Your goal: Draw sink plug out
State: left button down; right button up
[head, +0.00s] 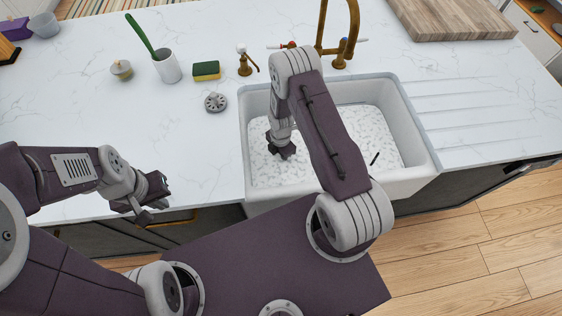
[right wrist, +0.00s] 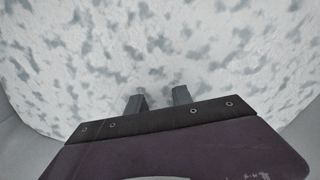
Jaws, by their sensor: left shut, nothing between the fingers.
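The white sink (head: 412,140) holds liquid covered with patchy white suds (head: 350,118). No plug shows; the bottom of the sink is hidden under the suds. My right gripper (head: 283,152) reaches down into the left part of the sink. In the right wrist view its two dark fingers (right wrist: 160,98) stand apart, with their tips at or in the suds. Whether anything is between the tips is hidden. My left gripper (head: 152,202) is shut and empty, over the counter's front edge left of the sink.
A dark thin handle (head: 374,158) sticks out of the suds. A round grey strainer-like piece (head: 215,102), a sponge (head: 206,70), a white cup (head: 167,66) with a green-handled brush and a brass dispenser (head: 244,64) stand left of the brass faucet (head: 340,50). The counter (head: 90,110) left is mostly free.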

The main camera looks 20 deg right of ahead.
grip_shut()
jog(key=shift+r+p, duration=2.05)
jog(key=shift+r, duration=0.5)
